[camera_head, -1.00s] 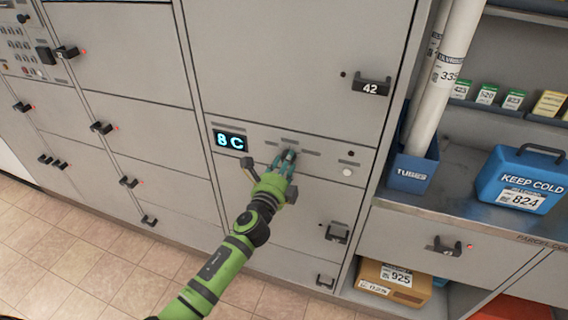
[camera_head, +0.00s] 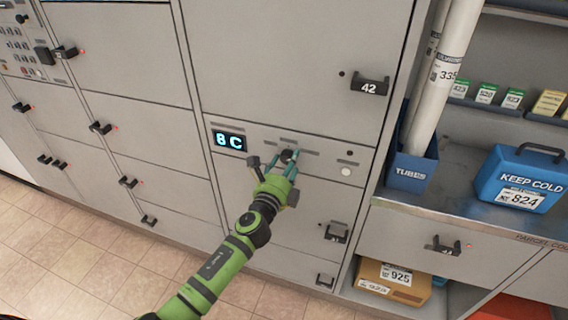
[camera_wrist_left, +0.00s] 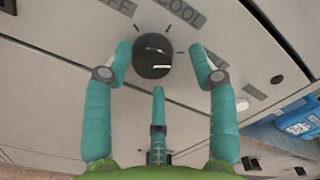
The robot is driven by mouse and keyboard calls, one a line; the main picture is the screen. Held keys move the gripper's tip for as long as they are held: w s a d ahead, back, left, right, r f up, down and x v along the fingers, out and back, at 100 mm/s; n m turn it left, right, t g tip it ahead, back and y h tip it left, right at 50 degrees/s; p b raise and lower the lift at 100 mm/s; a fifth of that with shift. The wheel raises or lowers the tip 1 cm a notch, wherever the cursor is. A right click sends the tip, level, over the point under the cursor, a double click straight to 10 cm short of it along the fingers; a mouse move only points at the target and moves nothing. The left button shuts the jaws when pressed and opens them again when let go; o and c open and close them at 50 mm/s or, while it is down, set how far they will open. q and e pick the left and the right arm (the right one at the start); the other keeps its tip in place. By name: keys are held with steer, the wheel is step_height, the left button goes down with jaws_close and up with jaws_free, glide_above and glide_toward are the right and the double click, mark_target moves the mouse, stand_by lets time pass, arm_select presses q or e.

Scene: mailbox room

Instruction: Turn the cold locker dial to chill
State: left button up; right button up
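The cold locker dial (camera_head: 288,156) is a round black knob on the grey panel strip right of the lit display (camera_head: 229,140), which reads 8 C. In the left wrist view the dial (camera_wrist_left: 153,55) has tick marks around it and a short white line on its face. A label ending in F is at its upper left, COOL at its upper right, and a label at the right is partly hidden by a finger. My left gripper (camera_head: 279,163) is open, its teal fingers on either side of the dial, with gaps. My right gripper is not in view.
A pale round button (camera_head: 346,172) is right of the dial. A shelf with a blue KEEP COLD box (camera_head: 520,180) and a tubes bin (camera_head: 411,172) stands at the right.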

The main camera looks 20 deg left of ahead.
arm_select(q)
steer(key=shift+a, duration=0.15)
steer(key=shift+s, duration=0.1)
steer(key=shift+s+a+f, duration=0.1)
steer(key=shift+s, duration=0.25)
steer(key=s, duration=1.1)
steer(key=s+a+f+n+g, duration=0.1)
steer(key=s+f+n+g, duration=0.25)
steer(key=f, duration=0.75)
steer(key=s+a+f+n+g+y, duration=0.1)
steer(key=s+a+f+n+g, duration=0.3)
steer(key=f, duration=0.7)
steer(key=s+d+f+n+g, duration=0.1)
steer(key=s+f+n, duration=0.3)
steer(key=f, duration=0.6)
steer(key=s+f+n+g, duration=0.2)
steer(key=s+f, duration=0.3)
steer(key=s, duration=0.6)
steer(key=s+f+n+g, duration=0.3)
steer(key=s+f+n, duration=0.2)
steer(key=s, duration=0.6)
steer(key=s+f+n+g, duration=0.3)
steer(key=s+f, duration=0.4)
steer(key=s, duration=0.3)
steer(key=shift+s+n, duration=0.35)
steer(key=shift+s, duration=0.05)
